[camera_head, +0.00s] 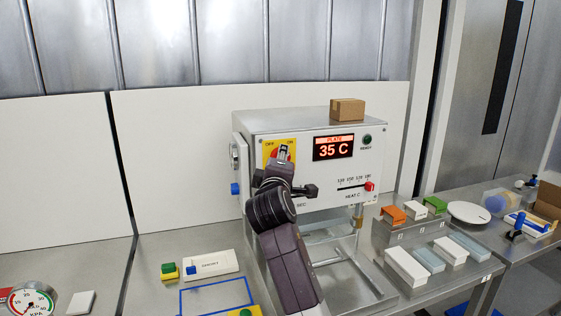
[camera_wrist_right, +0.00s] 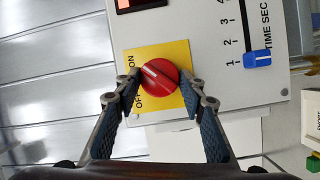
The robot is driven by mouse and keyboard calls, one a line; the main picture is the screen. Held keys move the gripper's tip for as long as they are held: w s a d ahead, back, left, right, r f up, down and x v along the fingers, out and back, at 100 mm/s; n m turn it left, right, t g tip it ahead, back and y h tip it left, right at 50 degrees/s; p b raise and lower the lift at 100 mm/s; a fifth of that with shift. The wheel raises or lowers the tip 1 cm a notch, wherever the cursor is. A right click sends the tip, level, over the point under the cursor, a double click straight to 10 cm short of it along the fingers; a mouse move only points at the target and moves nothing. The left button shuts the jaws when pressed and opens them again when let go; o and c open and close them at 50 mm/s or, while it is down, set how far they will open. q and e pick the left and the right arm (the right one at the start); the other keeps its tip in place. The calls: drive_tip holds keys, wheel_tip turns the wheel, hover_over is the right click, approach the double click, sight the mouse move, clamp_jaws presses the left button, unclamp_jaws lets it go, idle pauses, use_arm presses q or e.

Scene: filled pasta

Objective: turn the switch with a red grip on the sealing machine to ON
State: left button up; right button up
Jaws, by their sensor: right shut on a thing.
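The sealing machine (camera_head: 322,128) is a grey metal box with a 35 C plate display (camera_head: 333,147). Its switch has a round red grip (camera_wrist_right: 159,78) on a yellow plate (camera_wrist_right: 170,52) marked OFF and ON. My left gripper is not in view.
A blue time slider (camera_wrist_right: 257,59) is beside the switch plate, and a red heat slider (camera_head: 369,186) is farther right. A cardboard box (camera_head: 347,109) sits on the machine. Orange, white and green pieces (camera_head: 394,215) stand on the bench at right.

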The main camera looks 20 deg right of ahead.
drive_tip(key=shift+f, duration=0.1)
drive_tip(key=o, duration=1.2)
drive_tip(key=shift+c, duration=0.2)
drive_tip(key=shift+s, duration=0.1)
drive_tip(key=v, duration=1.2)
drive_tip(key=shift+a, duration=0.1)
